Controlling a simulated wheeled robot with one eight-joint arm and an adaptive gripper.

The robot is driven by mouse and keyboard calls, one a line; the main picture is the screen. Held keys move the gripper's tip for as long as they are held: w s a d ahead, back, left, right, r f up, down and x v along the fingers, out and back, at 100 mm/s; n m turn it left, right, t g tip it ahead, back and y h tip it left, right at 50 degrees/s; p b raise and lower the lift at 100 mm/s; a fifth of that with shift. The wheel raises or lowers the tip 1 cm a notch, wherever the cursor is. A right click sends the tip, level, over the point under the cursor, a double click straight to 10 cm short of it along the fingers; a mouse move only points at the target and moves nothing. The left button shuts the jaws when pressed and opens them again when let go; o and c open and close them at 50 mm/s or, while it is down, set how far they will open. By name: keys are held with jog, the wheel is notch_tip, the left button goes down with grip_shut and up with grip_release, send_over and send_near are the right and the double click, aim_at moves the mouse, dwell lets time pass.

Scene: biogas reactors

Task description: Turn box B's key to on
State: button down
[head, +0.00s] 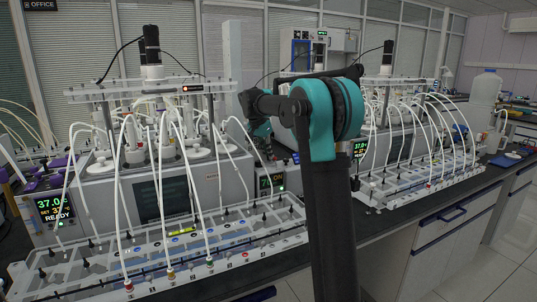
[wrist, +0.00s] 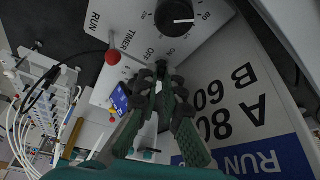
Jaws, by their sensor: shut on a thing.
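In the wrist view a pale control box (wrist: 135,38) shows upside down, with OFF and ON printed beside a key switch. My gripper (wrist: 161,82) is shut on the key (wrist: 161,66) at that switch. The fingers cover most of the key, so I cannot tell which mark it points to. No letter naming the box is clear. In the head view my arm reaches over the bench between the two reactor rigs, and my gripper and the key are hidden there.
Beside the key are a black dial (wrist: 174,15) and a red-ball lever (wrist: 113,57). A sign (wrist: 225,105) reads A 80, B 60. A blue and yellow tag (wrist: 120,98) is close by. Tubed reactor rigs (head: 165,170) crowd the bench (head: 340,250).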

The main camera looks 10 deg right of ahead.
dwell(0.3)
jog(key=c, duration=1.7)
grip_release()
